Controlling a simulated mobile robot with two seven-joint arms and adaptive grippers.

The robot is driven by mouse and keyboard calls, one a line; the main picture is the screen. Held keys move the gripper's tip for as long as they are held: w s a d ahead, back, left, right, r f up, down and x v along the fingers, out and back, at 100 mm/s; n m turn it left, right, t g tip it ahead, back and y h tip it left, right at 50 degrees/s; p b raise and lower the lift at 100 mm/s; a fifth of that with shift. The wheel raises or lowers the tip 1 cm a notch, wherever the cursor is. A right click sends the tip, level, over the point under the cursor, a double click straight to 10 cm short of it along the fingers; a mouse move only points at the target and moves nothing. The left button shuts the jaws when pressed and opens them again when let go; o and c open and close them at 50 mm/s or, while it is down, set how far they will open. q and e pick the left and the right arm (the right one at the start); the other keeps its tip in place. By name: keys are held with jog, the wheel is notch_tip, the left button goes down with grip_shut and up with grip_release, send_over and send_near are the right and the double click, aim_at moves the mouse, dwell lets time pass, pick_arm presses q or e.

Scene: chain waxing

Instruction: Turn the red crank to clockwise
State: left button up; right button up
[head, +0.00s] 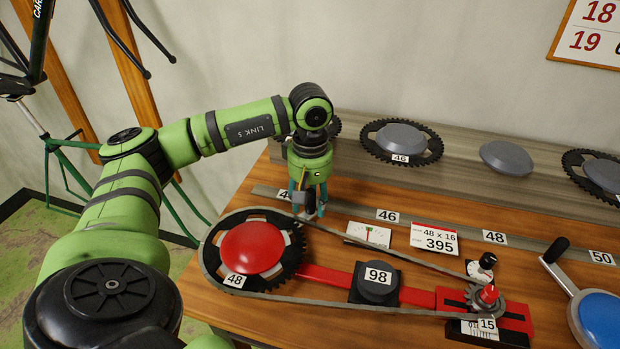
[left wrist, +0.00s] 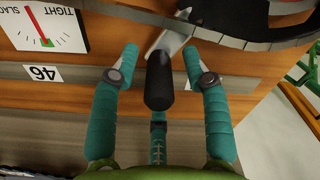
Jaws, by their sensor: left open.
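The red crank's hub (head: 250,248) is a round red disc on a dark toothed chainring at the table's left, tagged 48. My left gripper (head: 308,206) points down just beyond the chainring's upper right edge and hides most of the crank's handle in the head view. In the left wrist view, the black handle (left wrist: 160,82) stands between the teal fingers of the left gripper (left wrist: 160,54), at the end of a silver arm (left wrist: 172,40). The fingers are spread with visible gaps on both sides of the handle. My right gripper is not in view.
A chain (head: 345,304) runs from the chainring to a small sprocket (head: 470,302) by a black knob (head: 487,261) and a red knob (head: 488,294). A blue crank (head: 600,318) stands at right. A tension gauge (head: 368,235) and 395 card (head: 434,238) lie behind the chain.

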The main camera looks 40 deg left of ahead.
pick_arm(q)
notch_tip(320, 180, up, 11)
jog(key=shift+r, duration=0.2)
dwell(0.6)
